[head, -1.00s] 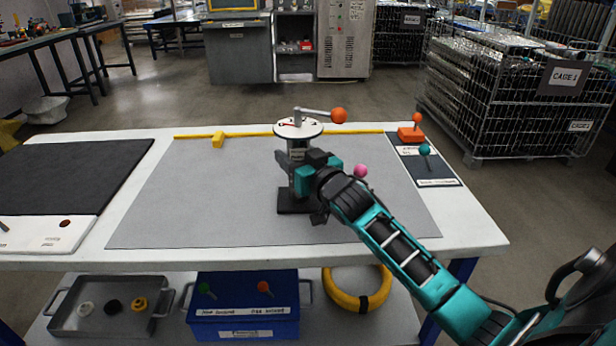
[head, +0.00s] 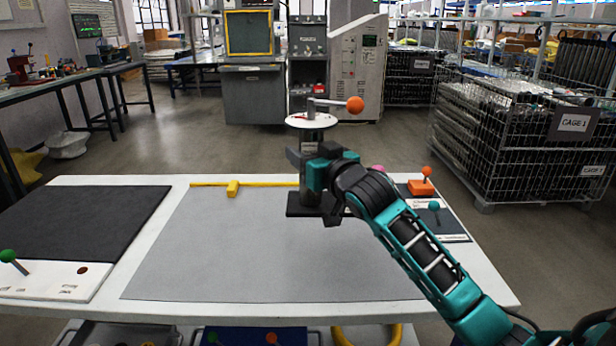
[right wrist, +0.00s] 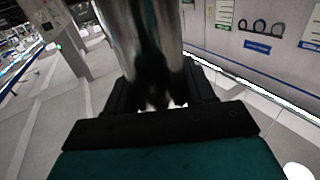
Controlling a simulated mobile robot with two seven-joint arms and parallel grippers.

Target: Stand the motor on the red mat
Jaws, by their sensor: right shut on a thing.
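The motor (head: 312,135) appears to be the upright metal cylinder with a black square base (head: 318,205), a white disc on top and a lever ending in an orange ball. My right gripper (head: 308,165) is shut around its cylinder from the right. It holds it upright, with the base seeming raised over the back part of the grey mat (head: 250,250). In the right wrist view, the shiny cylinder (right wrist: 148,45) stands between the dark fingers (right wrist: 160,95). No red mat shows in these views. My left gripper is out of view.
A black mat (head: 85,220) lies left, with a white panel (head: 50,280) and green-knobbed lever before it. A yellow bar (head: 232,188) runs along the back edge. Small orange and teal knobbed levers stand at right. The front grey area is clear.

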